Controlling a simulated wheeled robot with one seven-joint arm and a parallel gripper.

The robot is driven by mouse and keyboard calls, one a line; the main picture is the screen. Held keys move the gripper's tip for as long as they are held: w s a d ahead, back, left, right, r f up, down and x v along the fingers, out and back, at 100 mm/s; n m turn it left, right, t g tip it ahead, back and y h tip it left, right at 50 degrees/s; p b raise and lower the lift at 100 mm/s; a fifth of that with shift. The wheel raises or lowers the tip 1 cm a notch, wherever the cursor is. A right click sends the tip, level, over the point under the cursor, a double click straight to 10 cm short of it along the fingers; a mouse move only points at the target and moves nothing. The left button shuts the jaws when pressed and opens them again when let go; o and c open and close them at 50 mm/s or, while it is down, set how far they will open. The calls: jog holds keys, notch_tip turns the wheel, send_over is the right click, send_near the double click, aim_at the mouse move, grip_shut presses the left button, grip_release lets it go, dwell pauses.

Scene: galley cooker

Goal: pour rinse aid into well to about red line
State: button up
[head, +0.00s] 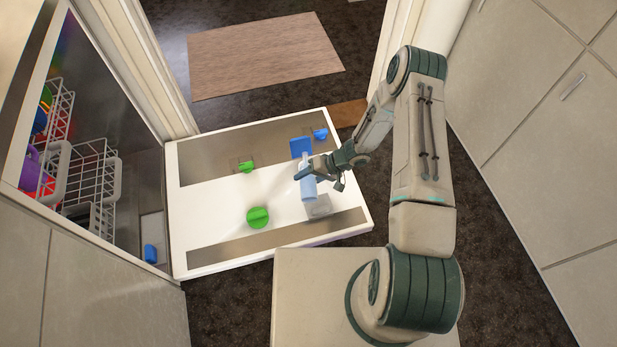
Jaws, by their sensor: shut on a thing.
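The dishwasher door (215,205) lies folded down, its white inner face up. My gripper (306,172) is over the right part of the door, shut on a pale blue bottle (308,189). A darker blue square piece (301,147) shows just beyond the bottle's far end; I cannot tell whether it is joined to it. A pale grey translucent square (318,206) is close beside the bottle's near end; I cannot tell whether it is the well. No red line or liquid level can be made out. The gripper's fingers partly hide the bottle.
A round green cap (258,217), a green knob (246,167) and a small blue piece (320,133) are on the door. Wire racks (92,180) with coloured dishes stand inside the dishwasher at left. Cabinets (545,130) line the right side. The door's left middle is clear.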

jog(key=shift+r+g+p, duration=0.25)
jog(key=shift+g+p, duration=0.05)
jog(key=shift+g, duration=0.1)
jog(key=shift+f, duration=0.1)
dwell(1.4)
jog(key=shift+f+t+b, duration=0.35)
jog(key=shift+t+b, duration=0.15)
jog(key=shift+f+n+t, duration=0.15)
jog(key=shift+n+t, duration=0.15)
jog(key=shift+b, duration=0.3)
jog(key=shift+t, duration=0.3)
jog(key=shift+w+r+n+t+y+b, duration=0.3)
jog(key=shift+r+n+t+b, duration=0.2)
jog(key=shift+r+t, duration=0.2)
